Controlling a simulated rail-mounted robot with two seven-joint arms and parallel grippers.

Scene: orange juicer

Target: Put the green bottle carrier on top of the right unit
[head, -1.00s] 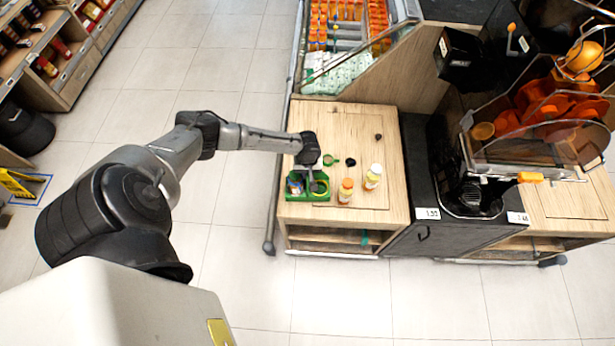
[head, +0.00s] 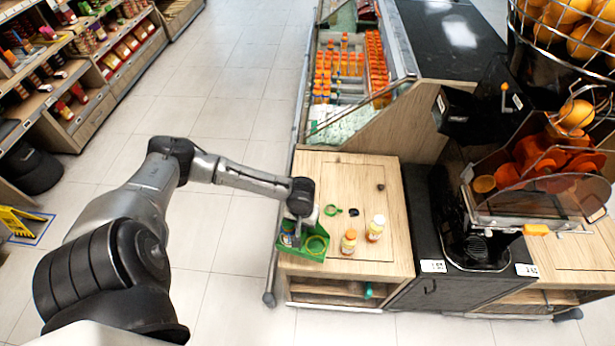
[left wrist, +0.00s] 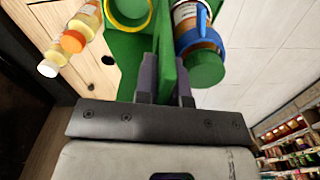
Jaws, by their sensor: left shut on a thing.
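The green bottle carrier (head: 299,254) is at the front left of the left unit's wooden top (head: 340,185), seen slightly tilted. My left gripper (head: 301,208) is above it, and in the left wrist view its fingers (left wrist: 166,80) are shut on the green upright handle. One compartment holds a bottle with a blue ring and green cap (left wrist: 205,68). The other shows an empty yellow ring (left wrist: 128,12). I cannot tell whether the carrier's base touches the wood. The right unit's wooden top (head: 572,258) shows at the far right. My right gripper is out of view.
An orange-capped bottle (head: 348,243) and a white-capped bottle (head: 376,228) stand right of the carrier. A green ring (head: 333,210) and a small dark piece (head: 354,212) lie behind. The black juicer (head: 480,220) stands between the units. Tiled floor lies left.

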